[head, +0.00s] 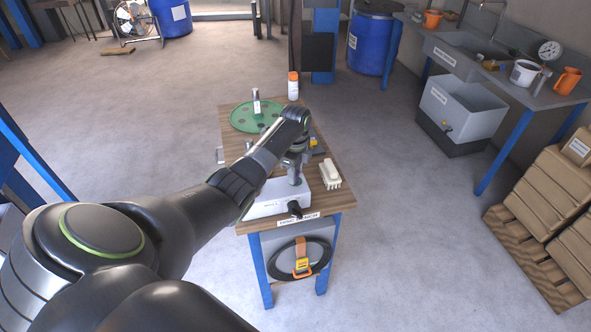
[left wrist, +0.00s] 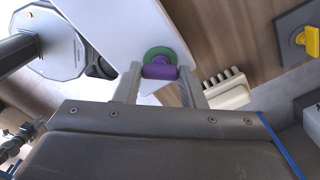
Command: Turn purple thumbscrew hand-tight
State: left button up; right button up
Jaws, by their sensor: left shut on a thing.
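The purple thumbscrew (left wrist: 160,72) shows in the left wrist view, set against a green ring (left wrist: 158,55) on the white box. My left gripper (left wrist: 160,85) is shut on the thumbscrew, with a grey finger on each side of it. In the head view my left arm reaches over the wooden bench, and my left gripper (head: 296,178) is at the white box (head: 268,205). The thumbscrew is hidden there behind my gripper and arm. My right gripper is in neither view.
A green disc (head: 240,118) with a metal post lies at the back of the bench, near a white bottle with an orange cap (head: 293,86). A cream comb-like block (head: 330,175) lies right of the box. A coiled dark hose (head: 280,268) hangs on the bench front.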

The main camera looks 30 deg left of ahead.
pick_arm(q)
jog(key=shift+m, duration=0.5)
jog(key=o, duration=1)
notch_tip(320, 180, up, 18)
jog(key=shift+f+p, duration=0.25)
jog(key=shift+p, duration=0.8)
